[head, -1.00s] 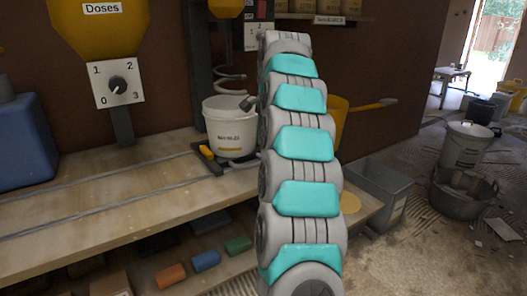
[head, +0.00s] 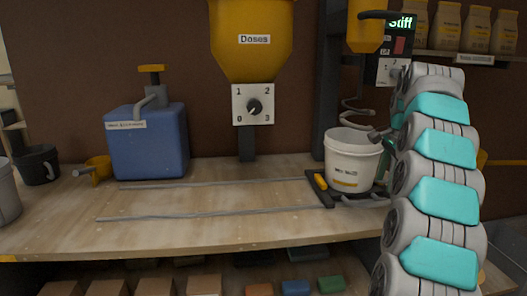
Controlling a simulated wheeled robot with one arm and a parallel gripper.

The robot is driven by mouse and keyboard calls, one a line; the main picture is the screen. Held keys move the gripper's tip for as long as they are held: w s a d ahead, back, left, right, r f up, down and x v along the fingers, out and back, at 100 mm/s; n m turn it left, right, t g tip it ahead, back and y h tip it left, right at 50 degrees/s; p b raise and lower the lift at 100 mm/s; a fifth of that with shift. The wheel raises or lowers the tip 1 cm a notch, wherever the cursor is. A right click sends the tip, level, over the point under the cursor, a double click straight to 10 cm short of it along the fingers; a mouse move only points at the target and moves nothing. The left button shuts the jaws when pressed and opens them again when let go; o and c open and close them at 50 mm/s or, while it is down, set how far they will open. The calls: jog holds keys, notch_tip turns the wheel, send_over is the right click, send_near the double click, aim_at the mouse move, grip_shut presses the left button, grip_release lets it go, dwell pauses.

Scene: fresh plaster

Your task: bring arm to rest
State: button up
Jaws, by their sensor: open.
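My arm, in grey and teal links, rises along the right side of the head view. It stands in front of the right end of the workbench (head: 220,222) and covers part of the wall behind. Its upper end bends away near a dark control box (head: 386,72).
A yellow "Doses" hopper (head: 252,40) with a dial (head: 253,105) stands behind the bench. The bench's middle is clear except for rails.

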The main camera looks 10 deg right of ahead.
jog(key=s+a+f+n+g, duration=0.1)
jog(key=s+a+f+n, duration=0.1)
jog(key=s+a+n, duration=0.5)
jog(key=s+a+f+n+g, duration=0.1)
jog(key=s+a+f+n, duration=0.2)
jog(key=s+a, duration=0.85)
jog(key=s+a+f+n, duration=0.2)
jog(key=s+a+f, duration=0.1)
jog(key=s, duration=0.4)
jog(key=s+a+f+n+g, duration=0.1)
jog(key=s+a+f+n, duration=0.2)
jog(key=s+f, duration=0.2)
jog(key=s+a+f+n+g, duration=0.1)
jog(key=s+a+f+n, duration=0.1)
jog(key=s, duration=0.8)
notch_tip(320, 180, down, 3)
jog(key=shift+s+a+r+n, duration=0.1)
jog(key=shift+s+a+n, duration=0.25)
jog(key=shift+a+n, duration=0.1)
